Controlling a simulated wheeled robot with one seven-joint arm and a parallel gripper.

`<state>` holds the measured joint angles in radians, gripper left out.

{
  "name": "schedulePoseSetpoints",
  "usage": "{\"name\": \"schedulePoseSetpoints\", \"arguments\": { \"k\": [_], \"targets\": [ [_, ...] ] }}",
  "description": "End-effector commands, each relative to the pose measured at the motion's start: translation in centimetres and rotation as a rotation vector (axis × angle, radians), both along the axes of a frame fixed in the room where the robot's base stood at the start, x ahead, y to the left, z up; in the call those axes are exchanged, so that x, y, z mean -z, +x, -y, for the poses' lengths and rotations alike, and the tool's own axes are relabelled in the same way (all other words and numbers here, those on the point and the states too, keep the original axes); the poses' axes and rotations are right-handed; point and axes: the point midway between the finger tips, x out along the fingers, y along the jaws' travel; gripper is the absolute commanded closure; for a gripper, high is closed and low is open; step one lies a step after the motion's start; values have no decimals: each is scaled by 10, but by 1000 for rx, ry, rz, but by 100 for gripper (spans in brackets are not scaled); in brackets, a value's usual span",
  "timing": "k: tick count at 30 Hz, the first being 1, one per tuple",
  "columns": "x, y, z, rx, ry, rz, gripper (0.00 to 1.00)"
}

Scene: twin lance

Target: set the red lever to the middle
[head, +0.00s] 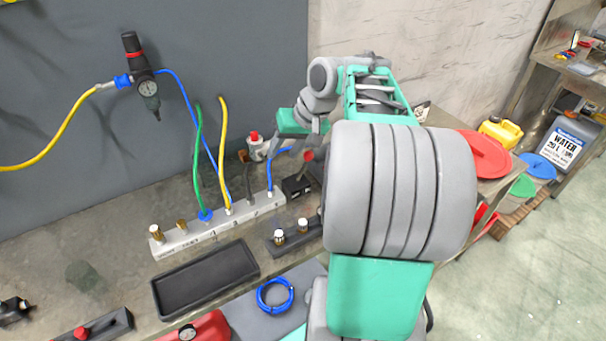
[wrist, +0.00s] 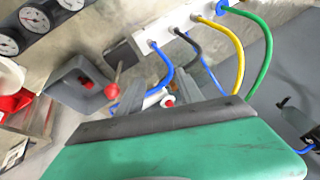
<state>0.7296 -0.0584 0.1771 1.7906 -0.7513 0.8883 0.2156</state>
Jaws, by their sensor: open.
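The red lever (head: 307,155) has a round red knob on a thin rod. It rises from a small black box (head: 297,188) at the right end of the fitting strip. In the wrist view the red knob (wrist: 112,91) sits just left of my gripper's left finger, in front of the box (wrist: 78,84). My gripper (head: 284,146) shows partly behind my arm, close to the lever. In the wrist view my gripper (wrist: 160,92) is open, with its fingers apart. I cannot tell whether a finger touches the knob. The lever's exact angle is unclear.
A pale fitting strip (head: 165,245) with blue, green, yellow and black hoses stands left of the lever. A white fitting with a red top (head: 255,146) is behind. A black tray (head: 205,279) lies in front. Gauges (wrist: 34,18) show in the wrist view.

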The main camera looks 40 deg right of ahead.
Motion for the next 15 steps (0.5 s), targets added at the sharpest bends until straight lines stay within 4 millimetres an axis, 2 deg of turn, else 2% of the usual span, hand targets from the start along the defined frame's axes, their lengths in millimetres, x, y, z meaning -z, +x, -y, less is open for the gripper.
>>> {"name": "schedulePoseSetpoints", "arguments": {
  "k": [1,3,6,10,15],
  "targets": [
    [25,-1,40,39,40,7,56],
    [34,-5,73,59,77,25,56],
    [39,-10,94,68,103,40,56],
    [48,-6,94,66,111,43,56],
    [76,10,84,64,111,41,56]
  ]
}}
